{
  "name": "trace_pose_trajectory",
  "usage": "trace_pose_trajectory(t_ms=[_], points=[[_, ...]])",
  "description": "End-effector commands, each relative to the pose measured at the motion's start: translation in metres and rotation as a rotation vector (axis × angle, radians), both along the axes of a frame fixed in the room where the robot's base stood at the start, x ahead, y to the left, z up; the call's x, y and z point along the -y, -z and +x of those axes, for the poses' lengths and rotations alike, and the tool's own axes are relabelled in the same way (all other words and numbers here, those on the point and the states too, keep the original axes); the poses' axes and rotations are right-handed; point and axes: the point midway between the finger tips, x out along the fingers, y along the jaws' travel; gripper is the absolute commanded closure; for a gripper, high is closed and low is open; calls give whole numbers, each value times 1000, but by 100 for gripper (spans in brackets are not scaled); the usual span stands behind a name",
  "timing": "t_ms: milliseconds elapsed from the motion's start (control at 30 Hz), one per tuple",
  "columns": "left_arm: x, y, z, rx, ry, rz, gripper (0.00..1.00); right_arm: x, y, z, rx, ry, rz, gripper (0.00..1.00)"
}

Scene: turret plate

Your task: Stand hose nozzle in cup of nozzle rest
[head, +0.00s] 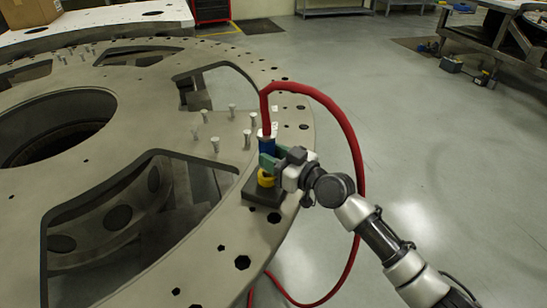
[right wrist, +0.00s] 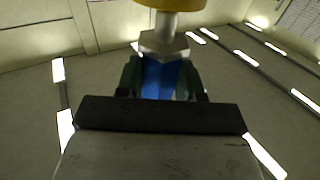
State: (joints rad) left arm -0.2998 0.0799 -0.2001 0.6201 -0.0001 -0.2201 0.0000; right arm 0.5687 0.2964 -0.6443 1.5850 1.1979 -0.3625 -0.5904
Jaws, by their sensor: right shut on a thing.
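The hose nozzle (head: 266,145) has a blue body with a pale fitting on top, where the red hose (head: 325,100) joins it. My right gripper (head: 268,160) is shut around the blue body and holds it about upright. In the right wrist view the blue body (right wrist: 158,80) sits between the fingers, beside a metal hex part and a pale stem. A yellow part (head: 265,178) shows below the fingers, above the dark square base of the nozzle rest (head: 253,190). I cannot tell whether the nozzle is seated in the cup. My left gripper is not in view.
The rest stands on the rim of the large grey turret plate (head: 225,262), which has big openings and bolt holes. Several upright bolts (head: 215,144) stand left of the nozzle. The hose loops off the right edge toward the floor. Open floor (head: 440,180) lies to the right.

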Motion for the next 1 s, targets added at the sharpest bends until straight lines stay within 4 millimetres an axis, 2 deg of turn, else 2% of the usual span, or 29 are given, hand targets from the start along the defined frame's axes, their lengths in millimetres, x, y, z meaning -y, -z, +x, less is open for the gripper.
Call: trace_pose_trajectory(t_ms=[33, 600, 1000], points=[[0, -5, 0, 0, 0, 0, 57, 0, -7, 0, 3, 0, 1, 94], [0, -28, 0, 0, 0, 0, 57, 0, -40, 0, 2, 0, 1, 94], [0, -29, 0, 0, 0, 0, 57, 0, -42, 0, 2, 0, 1, 94]])
